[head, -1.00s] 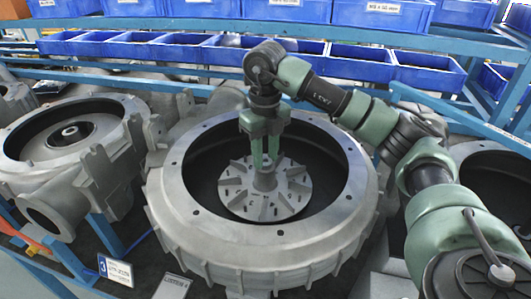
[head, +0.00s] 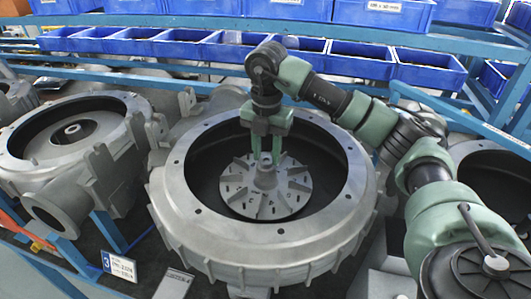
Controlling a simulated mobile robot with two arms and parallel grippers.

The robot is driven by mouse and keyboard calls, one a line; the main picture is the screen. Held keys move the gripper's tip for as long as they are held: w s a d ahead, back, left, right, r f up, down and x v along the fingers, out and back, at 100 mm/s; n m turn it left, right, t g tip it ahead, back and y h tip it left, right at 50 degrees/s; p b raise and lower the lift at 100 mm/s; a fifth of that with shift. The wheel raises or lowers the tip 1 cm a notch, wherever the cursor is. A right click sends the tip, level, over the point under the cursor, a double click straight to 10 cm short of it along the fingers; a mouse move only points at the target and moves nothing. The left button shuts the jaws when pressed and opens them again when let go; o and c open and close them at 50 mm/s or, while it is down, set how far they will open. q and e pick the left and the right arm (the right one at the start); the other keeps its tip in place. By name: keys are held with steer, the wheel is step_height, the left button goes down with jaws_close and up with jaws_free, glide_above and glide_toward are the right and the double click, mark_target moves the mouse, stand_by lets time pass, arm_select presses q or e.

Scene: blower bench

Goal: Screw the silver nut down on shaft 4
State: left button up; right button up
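The large grey blower housing (head: 200,240) stands in the middle of the head view, with a finned impeller disc (head: 237,191) inside it. A hub with the shaft end (head: 266,181) rises at the disc's centre. My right gripper (head: 266,158) points straight down over this hub, its two green fingers on either side of the shaft's line, with a gap between them. The fingertips reach about the hub's top. I cannot make out a silver nut; it is too small or hidden by the fingers. My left gripper is not in view.
Another open housing (head: 60,185) stands at the left, and part of a third (head: 490,165) shows at the right behind my arm. A small sign marked 3 (head: 119,266) stands at front left. Blue bins (head: 430,75) line the rack behind.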

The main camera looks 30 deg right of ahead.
steer(key=shift+d, duration=0.25)
steer(key=shift+a+f, duration=0.1)
steer(key=shift+a+n, duration=0.1)
steer(key=shift+n, duration=0.4)
steer(key=n+b, duration=0.1)
steer(key=n, duration=0.3)
steer(key=shift+n, duration=0.3)
steer(key=n, duration=0.2)
steer(key=shift+f+n, duration=0.1)
steer(key=shift+n, duration=0.3)
steer(key=n, duration=0.4)
steer(key=shift+s+a+n+b, duration=0.1)
steer(key=shift+a+n+b, duration=0.05)
steer(key=shift+n+b, duration=0.2)
steer(key=n, duration=0.6)
steer(key=shift+b, duration=0.4)
steer(key=n, duration=0.6)
steer(key=shift+a+b, duration=0.15)
steer(key=shift+b, duration=0.15)
